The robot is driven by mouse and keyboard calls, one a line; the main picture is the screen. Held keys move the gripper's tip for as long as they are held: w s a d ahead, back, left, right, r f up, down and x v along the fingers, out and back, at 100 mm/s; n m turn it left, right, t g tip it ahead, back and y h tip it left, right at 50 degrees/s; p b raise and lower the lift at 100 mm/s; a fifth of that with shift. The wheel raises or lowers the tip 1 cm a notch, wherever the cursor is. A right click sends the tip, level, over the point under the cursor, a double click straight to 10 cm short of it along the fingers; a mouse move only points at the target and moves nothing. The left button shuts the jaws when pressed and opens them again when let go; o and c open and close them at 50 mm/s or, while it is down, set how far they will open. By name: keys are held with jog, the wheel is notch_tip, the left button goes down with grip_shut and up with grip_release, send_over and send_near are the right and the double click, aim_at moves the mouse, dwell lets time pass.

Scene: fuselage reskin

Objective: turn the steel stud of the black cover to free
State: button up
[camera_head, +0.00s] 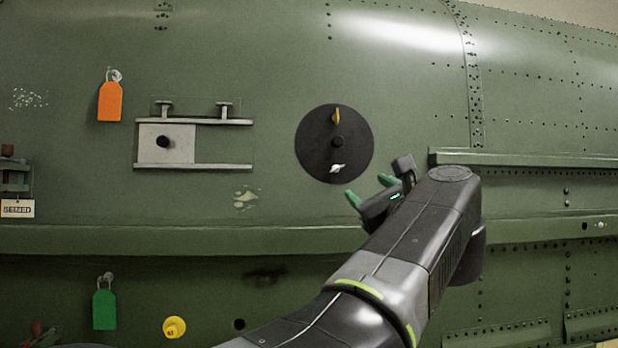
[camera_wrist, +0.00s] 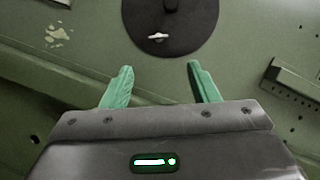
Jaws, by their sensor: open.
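The round black cover (camera_head: 312,150) sits on the green fuselage skin, with a dark knob (camera_head: 338,142) at its middle. A brass-coloured stud (camera_head: 336,116) is near its top edge. The steel stud (camera_head: 337,169) is near its bottom edge, with its bar lying roughly level. In the wrist view the steel stud (camera_wrist: 158,37) shows on the lower part of the cover (camera_wrist: 190,40), beyond and between the fingertips. My gripper (camera_head: 370,190) is open and empty, below and right of the cover. Its green fingers (camera_wrist: 160,78) are spread apart and touch nothing.
A rail (camera_head: 520,159) runs along the skin right of my arm. A grey sliding plate (camera_head: 180,145) between two rails is left of the cover. Orange (camera_head: 110,101) and green (camera_head: 104,309) tags hang at left. A yellow plug (camera_head: 174,327) is lower down.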

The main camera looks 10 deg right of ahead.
aim_at(338, 169)
jog(key=p+x, duration=0.4)
jog(key=x, duration=0.9)
jog(key=shift+w+a, duration=0.15)
jog(key=c, duration=1)
